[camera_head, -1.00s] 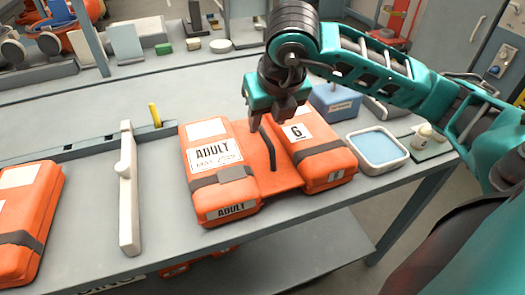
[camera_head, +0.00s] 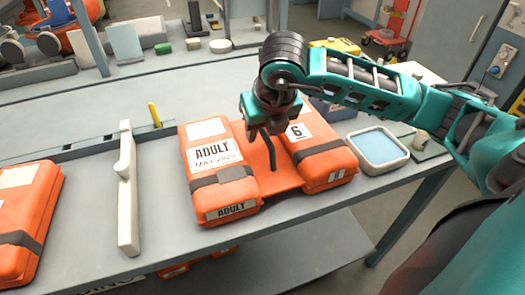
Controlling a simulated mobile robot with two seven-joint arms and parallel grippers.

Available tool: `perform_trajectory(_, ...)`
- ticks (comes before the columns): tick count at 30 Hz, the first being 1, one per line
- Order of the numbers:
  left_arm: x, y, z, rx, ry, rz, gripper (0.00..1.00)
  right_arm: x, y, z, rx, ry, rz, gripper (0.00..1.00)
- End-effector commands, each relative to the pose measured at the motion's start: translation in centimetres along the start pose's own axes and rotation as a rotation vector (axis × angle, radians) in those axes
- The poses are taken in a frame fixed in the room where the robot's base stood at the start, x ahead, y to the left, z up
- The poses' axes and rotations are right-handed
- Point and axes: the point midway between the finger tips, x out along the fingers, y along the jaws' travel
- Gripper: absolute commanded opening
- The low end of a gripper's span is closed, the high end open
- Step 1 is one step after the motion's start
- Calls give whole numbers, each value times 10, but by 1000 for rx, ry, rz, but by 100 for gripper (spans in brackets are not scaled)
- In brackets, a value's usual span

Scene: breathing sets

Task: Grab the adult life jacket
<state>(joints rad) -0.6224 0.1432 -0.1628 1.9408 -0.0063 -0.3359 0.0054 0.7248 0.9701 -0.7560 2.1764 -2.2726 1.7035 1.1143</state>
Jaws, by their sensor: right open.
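The adult life jacket (camera_head: 217,170) is orange, with grey straps and white labels reading "ADULT" on its left half. It lies flat on the grey table, in the middle of the view. A dark strap loop (camera_head: 268,150) stands up from its middle. My right gripper (camera_head: 268,138) is open and points down over the jacket, at the upper end of the loop. I cannot tell whether the loop is between the fingers. The gripper hides part of the jacket's back edge. My left gripper is not in view.
Another orange jacket (camera_head: 22,225) lies at the far left, beyond a white upright divider (camera_head: 128,195). A white tray with a blue inside (camera_head: 377,150) stands right of the adult jacket, near the table's right edge.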

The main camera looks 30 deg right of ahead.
Motion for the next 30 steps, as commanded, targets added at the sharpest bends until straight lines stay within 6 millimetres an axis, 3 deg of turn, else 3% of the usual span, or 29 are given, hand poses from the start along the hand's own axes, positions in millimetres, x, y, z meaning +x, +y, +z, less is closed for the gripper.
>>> perform_trajectory(20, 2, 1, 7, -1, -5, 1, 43, 2, 0, -1, 0, 0, 1, 43)
perform_trajectory(30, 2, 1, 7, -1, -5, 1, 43, 3, 0, -1, 0, 0, 1, 11)
